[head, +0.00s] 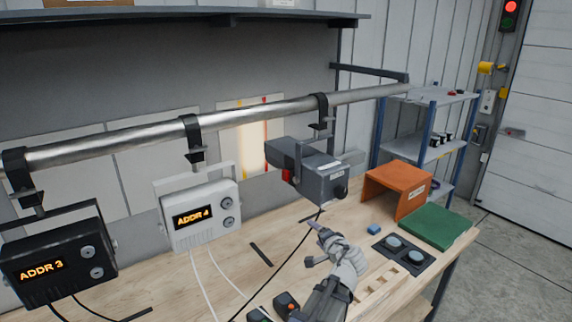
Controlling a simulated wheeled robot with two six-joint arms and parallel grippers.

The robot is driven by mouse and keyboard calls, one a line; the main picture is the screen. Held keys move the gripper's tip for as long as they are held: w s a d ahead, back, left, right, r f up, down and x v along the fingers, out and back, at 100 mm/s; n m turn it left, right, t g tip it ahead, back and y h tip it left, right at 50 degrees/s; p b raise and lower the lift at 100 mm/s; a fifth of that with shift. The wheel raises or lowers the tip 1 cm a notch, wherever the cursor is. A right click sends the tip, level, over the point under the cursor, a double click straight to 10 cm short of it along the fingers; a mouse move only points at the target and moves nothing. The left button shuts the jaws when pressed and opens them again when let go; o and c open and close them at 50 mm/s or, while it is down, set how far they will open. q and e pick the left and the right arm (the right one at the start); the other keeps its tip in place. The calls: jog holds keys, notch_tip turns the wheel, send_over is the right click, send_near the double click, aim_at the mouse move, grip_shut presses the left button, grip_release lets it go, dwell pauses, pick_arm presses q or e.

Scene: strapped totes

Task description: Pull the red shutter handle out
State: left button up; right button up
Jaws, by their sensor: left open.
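The red shutter handle (287,175) shows as a small red piece on the left side of the dark grey lamp (325,179), which hangs from the metal pipe. Part of the handle may be hidden by the lamp body. My left gripper (314,245) is over the bench, below the lamp and apart from the handle. Its fingers are open with nothing seen between them. My right gripper is not in view.
A white ADDR 4 unit (199,214) and a black ADDR 3 unit (60,264) hang to the left. A black cable (284,254) crosses the bench.

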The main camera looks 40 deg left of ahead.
aim_at(286, 178)
pick_arm(q)
jog(key=a+r+m+t+y, duration=0.1)
jog(key=a+r, duration=0.3)
jog(key=w+a+r+m+t+y+p, duration=0.1)
jog(key=a+r+m, duration=0.1)
jog(key=a+r, duration=0.2)
jog(key=w+a+r+m+t+p, duration=0.1)
jog(key=a+r, duration=0.2)
jog(key=a, duration=0.1)
jog(key=shift+r+m+t+y, duration=0.3)
jog(key=shift+r+t+y, duration=0.1)
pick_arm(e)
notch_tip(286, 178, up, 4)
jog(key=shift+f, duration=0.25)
pick_arm(q)
jog(key=shift+w+a, duration=0.1)
jog(key=shift+w, duration=0.05)
jog(key=x, duration=0.7)
jog(key=shift+w+a, duration=0.15)
jog(key=shift+a, duration=0.15)
jog(key=shift+c, duration=0.2)
grip_shut()
jog(key=shift+d, duration=0.1)
